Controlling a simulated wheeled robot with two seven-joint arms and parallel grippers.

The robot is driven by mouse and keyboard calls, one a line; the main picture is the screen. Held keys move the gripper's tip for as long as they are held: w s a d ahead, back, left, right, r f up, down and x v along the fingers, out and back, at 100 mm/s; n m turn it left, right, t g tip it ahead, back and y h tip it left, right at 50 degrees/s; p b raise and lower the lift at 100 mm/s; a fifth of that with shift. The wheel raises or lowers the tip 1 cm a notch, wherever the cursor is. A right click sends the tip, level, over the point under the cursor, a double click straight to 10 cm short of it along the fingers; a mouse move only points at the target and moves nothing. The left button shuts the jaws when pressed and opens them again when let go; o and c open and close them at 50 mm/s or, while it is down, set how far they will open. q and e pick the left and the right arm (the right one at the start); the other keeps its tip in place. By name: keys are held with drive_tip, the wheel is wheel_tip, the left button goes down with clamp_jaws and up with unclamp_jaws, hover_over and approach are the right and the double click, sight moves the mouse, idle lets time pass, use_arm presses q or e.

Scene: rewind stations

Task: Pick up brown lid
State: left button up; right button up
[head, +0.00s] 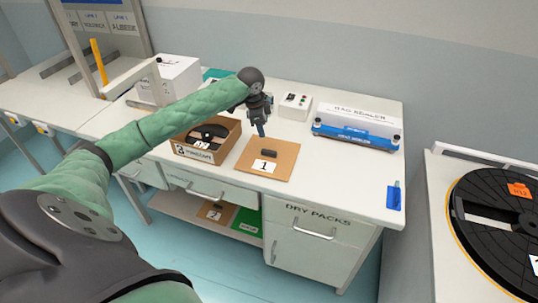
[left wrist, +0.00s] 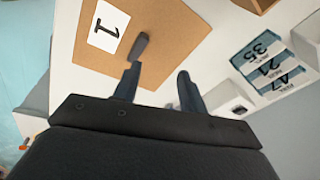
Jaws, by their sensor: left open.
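The brown lid (head: 285,160) is a flat brown square with a white label marked 1 and a small dark handle (head: 270,153). It lies on the white bench, near the front edge. The lid also shows in the left wrist view (left wrist: 175,30), with its handle (left wrist: 139,46) just beyond one fingertip. My left gripper (head: 261,132) points down above the far part of the lid. In the left wrist view its two fingers (left wrist: 157,75) stand apart with nothing between them. The handle is off to the side of the gap between them. My right gripper is not in view.
An open cardboard box (head: 193,152) with dark things inside stands left of the lid. A blue and white bag sealer (head: 355,125) and a small switch box (head: 295,106) stand behind. A black reel (head: 490,220) is at the right. The bench right of the lid is clear.

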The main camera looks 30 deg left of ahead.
sight(269, 151)
use_arm(q)
drive_tip(key=m+h, duration=0.1)
drive_tip(key=f+m+g+h, duration=0.1)
drive_tip(key=s+d+m, duration=0.1)
drive_tip(key=m, duration=0.1)
drive_tip(key=shift+f+g+h, duration=0.3)
drive_tip(key=shift+h, duration=0.1)
drive_tip(key=shift+p+x, duration=0.55)
drive_tip(key=shift+x, duration=0.7)
drive_tip(key=p+x, duration=0.2)
drive_tip(key=x, duration=0.2)
drive_tip(key=shift+d+f, duration=0.15)
drive_tip(key=shift+f+p, duration=0.3)
drive_tip(key=shift+f, duration=0.15)
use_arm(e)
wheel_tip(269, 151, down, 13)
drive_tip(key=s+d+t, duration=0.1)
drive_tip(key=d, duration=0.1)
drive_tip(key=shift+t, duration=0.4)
use_arm(q)
drive_tip(key=shift+c, duration=0.2)
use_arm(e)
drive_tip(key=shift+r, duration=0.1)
use_arm(q)
clamp_jaws()
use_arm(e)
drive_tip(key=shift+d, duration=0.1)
